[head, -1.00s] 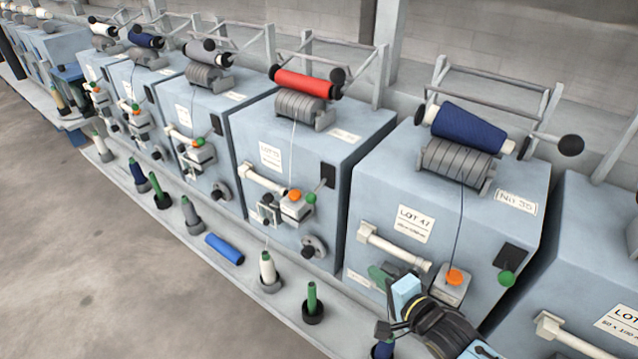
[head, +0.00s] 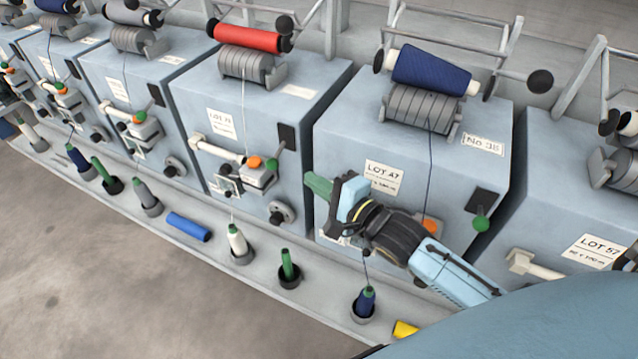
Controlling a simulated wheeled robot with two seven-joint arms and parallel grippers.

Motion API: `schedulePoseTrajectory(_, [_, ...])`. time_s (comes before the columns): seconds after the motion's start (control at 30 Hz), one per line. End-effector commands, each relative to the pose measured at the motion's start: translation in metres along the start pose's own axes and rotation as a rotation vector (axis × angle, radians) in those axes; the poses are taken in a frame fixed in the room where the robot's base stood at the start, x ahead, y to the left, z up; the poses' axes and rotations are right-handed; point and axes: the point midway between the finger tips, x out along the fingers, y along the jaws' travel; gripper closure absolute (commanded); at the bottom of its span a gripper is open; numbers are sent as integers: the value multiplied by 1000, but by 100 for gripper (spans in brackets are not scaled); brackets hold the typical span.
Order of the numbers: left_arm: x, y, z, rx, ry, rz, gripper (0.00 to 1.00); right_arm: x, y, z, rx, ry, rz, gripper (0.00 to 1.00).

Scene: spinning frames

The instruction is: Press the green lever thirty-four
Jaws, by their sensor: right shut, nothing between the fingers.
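The machine with the red roll (head: 172,95) has a green-knobbed lever (head: 272,165) next to an orange button. Its top tag (head: 299,91) is too small to read. The machine to its right, tagged No 35 (head: 482,144), has another green-knobbed lever (head: 481,224). My right gripper (head: 334,205) is shut and empty, in front of the LOT 47 machine's left face part. It points left, apart from the red-roll machine's lever. A greenish piece shows at its tip. My left gripper is not in view.
An orange button (head: 254,162) and a white arm stand close to the red-roll machine's lever. A ledge below holds several bobbins, including a green one (head: 289,268) and a loose blue tube (head: 188,227). The floor at lower left is clear.

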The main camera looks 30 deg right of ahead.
Motion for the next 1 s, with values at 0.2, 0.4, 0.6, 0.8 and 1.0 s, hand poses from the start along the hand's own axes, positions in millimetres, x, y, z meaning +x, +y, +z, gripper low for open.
schedulePoseTrajectory(0.2, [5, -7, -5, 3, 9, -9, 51, 38, 0, 0, -1, 0, -2, 100])
schedulePoseTrajectory(0.4, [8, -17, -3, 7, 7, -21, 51, 62, 1, 0, -1, 1, 0, 100])
schedulePoseTrajectory(0.6, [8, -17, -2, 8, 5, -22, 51, 70, 0, 0, -1, 1, 1, 100])
schedulePoseTrajectory(0.8, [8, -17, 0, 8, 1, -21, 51, 71, 0, 0, -1, 1, 1, 100])
schedulePoseTrajectory(1.0, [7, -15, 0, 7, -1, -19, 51, 71, 0, 0, 3, 0, 3, 100])
